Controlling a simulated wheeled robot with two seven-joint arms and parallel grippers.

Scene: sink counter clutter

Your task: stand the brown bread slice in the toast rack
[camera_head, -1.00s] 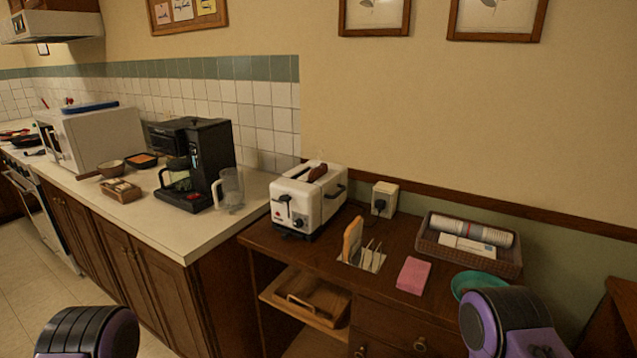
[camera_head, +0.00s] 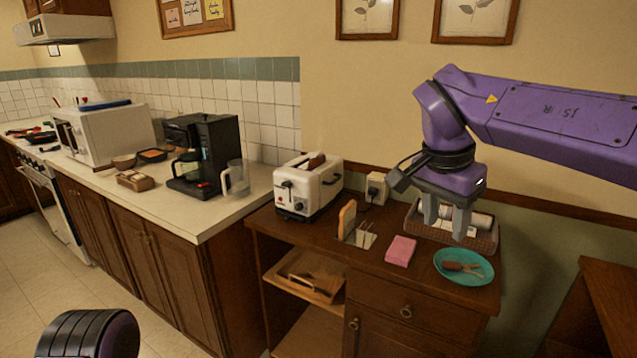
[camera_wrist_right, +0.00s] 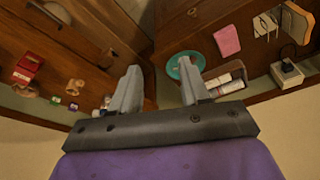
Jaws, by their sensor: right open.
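The brown bread slice (camera_head: 316,162) stands in the slot of the white toaster (camera_head: 307,189), its top edge showing; the rest is hidden inside. The wire toast rack (camera_head: 367,237) is on the brown cabinet top, right of and in front of the toaster. A lighter tan slice (camera_head: 347,218) stands at the rack's left end; it also shows in the wrist view (camera_wrist_right: 296,22). My right gripper (camera_head: 446,217) is open and empty, fingers down above the wicker basket, right of the rack; its fingers also show in the wrist view (camera_wrist_right: 160,87). My left gripper is out of view.
A pink sponge (camera_head: 400,251) lies right of the rack. A teal plate (camera_head: 468,277) holds a brown utensil. The wicker basket (camera_head: 483,240) holds a white roll. A white socket box (camera_head: 377,188) stands behind. A glass jug (camera_head: 236,178) and coffee maker are on the left counter.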

